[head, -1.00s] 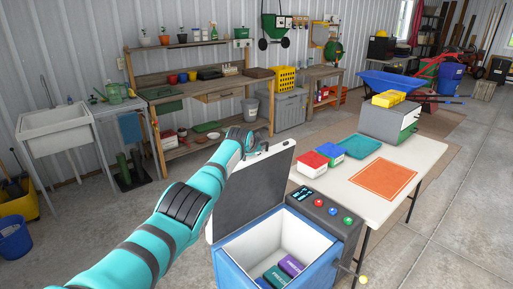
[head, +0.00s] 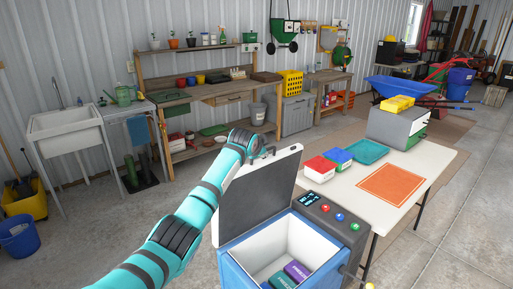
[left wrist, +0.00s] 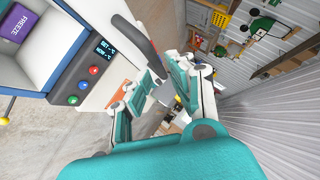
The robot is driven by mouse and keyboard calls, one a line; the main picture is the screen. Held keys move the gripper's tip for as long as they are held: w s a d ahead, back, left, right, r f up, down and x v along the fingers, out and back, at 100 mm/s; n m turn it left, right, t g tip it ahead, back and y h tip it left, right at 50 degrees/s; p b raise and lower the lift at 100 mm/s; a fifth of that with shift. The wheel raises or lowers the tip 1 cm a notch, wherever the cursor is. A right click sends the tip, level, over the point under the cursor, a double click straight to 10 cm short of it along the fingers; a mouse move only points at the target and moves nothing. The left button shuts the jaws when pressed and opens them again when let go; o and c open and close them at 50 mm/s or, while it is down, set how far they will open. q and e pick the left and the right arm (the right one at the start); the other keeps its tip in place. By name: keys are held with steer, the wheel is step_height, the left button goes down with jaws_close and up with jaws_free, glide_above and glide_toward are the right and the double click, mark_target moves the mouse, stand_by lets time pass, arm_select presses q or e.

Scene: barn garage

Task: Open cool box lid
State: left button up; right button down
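The cool box (head: 240,265) is blue with a white inside and stands at the bottom centre of the head view. Its lid (head: 258,195), dark grey inside with a white rim, stands raised and tilted back. Purple (head: 297,270) and green (head: 281,281) freeze packs lie inside; the purple one also shows in the left wrist view (left wrist: 12,22). My left gripper (head: 262,152) is at the lid's top edge, partly hidden behind it. In the left wrist view its fingers (left wrist: 163,85) are apart, with the lid's edge (left wrist: 135,35) near them; contact is unclear. My right gripper is out of view.
A control panel (head: 328,217) with a display and coloured buttons is on the box's right side. A white table (head: 432,165) beside it holds red and blue boxes, a teal tray (head: 367,152) and an orange mat (head: 392,183). Open concrete floor lies left of the box.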

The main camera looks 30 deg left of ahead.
arm_select(q)
steer(key=v, duration=0.7)
steer(key=shift+s, duration=0.1)
